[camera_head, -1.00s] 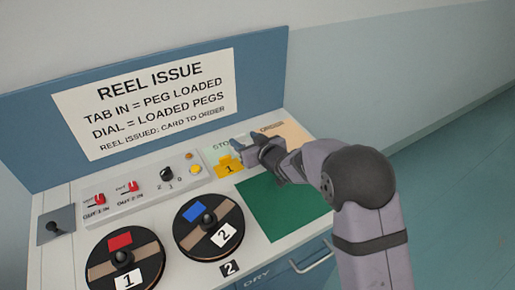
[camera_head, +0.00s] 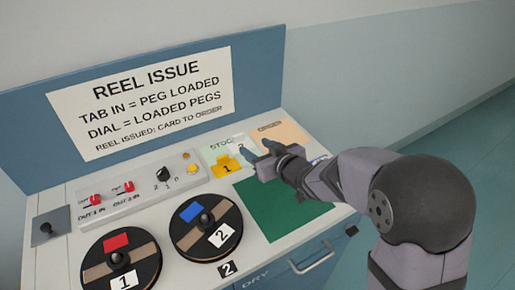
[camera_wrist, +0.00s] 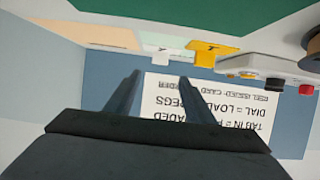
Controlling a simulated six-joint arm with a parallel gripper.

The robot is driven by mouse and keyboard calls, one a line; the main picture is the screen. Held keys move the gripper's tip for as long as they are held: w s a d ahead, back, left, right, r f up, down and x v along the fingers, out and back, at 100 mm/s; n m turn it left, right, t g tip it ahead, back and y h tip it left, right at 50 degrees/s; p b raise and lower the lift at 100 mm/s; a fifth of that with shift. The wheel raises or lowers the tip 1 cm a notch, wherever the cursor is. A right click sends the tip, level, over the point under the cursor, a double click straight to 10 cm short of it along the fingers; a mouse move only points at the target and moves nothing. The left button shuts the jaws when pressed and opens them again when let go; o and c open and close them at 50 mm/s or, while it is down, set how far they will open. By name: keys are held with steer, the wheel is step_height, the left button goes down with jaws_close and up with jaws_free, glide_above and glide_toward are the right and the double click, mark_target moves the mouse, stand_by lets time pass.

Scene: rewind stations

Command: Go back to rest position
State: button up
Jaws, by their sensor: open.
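My gripper (camera_head: 257,155) is open and empty, above the work surface near the back edge of the green mat (camera_head: 283,208). In the wrist view its two fingers (camera_wrist: 155,85) are apart with nothing between them; the camera looks toward the sign, which appears upside down. A yellow card holder marked 1 (camera_head: 226,166) stands on the pale STOCK area, left of my gripper and apart from it; it also shows in the wrist view (camera_wrist: 212,52). A white card marked 2 (camera_head: 239,146) is partly hidden behind the fingers. The orange ORDER area (camera_head: 285,132) shows no card.
Reel 1 with a red patch (camera_head: 122,262) and reel 2 with a blue patch (camera_head: 205,227) lie at the front left. A control box (camera_head: 140,190) with red switches and a black dial stands behind them. The sign board (camera_head: 145,85) rises at the back. Free room lies to the right.

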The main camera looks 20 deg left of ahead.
steer(key=d+m+h+p, duration=0.1)
steer(key=d, duration=0.3)
steer(key=d+m+h+p, duration=0.1)
steer(key=d+h, duration=0.1)
steer(key=d, duration=0.2)
steer(key=d+h+p, duration=0.1)
steer(key=d, duration=0.3)
steer(key=shift+f+m+h, duration=0.2)
steer(key=shift+m+h, duration=0.2)
steer(key=s+d+h+p, duration=0.1)
steer(key=d, duration=0.2)
steer(key=s+d+m+g+h, duration=0.1)
steer(key=s+d, duration=0.1)
steer(key=d, duration=0.1)
steer(key=s+d+m+g+h+p, duration=0.1)
steer(key=s+d, duration=0.1)
steer(key=d, duration=0.2)
steer(key=shift+f+p, duration=0.3)
steer(key=shift+f, duration=0.05)
steer(key=s+d+m+g+h+p, duration=0.1)
steer(key=s+d+m+g+p, duration=0.1)
steer(key=s, duration=0.8)
steer(key=s+d+m+g+p, duration=0.2)
steer(key=s+d+g, duration=0.3)
steer(key=s, duration=0.6)
steer(key=shift+s+d+r+g+h, duration=0.15)
steer(key=shift+d+r+g+h, duration=0.2)
steer(key=shift+d, duration=0.8)
